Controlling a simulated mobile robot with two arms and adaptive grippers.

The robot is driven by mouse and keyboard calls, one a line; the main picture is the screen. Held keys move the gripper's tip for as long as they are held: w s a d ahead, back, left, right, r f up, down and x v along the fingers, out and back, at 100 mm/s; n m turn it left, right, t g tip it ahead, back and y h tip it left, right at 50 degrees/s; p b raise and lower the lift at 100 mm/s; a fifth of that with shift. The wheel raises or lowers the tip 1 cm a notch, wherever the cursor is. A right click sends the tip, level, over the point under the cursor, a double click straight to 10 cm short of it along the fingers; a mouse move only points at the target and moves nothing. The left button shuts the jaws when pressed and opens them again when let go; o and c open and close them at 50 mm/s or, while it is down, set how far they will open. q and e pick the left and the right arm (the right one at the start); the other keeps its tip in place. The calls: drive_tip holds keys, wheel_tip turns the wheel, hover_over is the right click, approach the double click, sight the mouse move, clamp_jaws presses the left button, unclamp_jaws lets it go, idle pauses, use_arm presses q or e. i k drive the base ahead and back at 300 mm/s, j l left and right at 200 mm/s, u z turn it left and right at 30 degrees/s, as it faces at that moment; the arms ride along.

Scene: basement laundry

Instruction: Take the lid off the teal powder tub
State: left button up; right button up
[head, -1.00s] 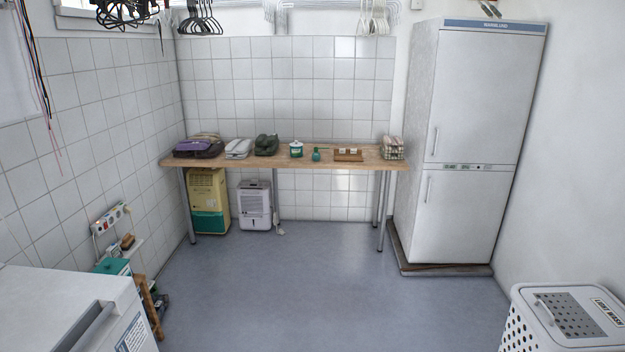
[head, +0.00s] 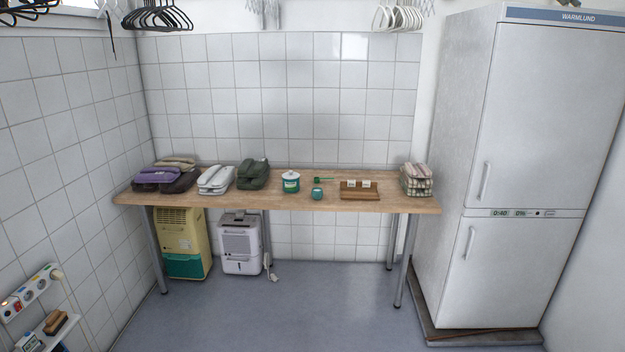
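A teal powder tub (head: 291,186) stands upright near the middle of the wooden table. A white lid (head: 291,175) with a small knob sits on top of it. A small teal cup-like pot (head: 317,194) stands just right of the tub, and a green scoop (head: 323,180) lies behind that pot. Neither of my grippers is in the head view, and nothing touches the tub.
The wooden table (head: 270,202) runs along the tiled wall. Folded bundles, including a dark green one (head: 253,174), lie left of the tub. A wooden tray (head: 360,194) with small white items and a checked bundle (head: 416,180) are to the right. A tall fridge (head: 530,130) stands right; the floor in front is clear.

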sight(291, 174)
drive_tip(key=i, duration=1.85)
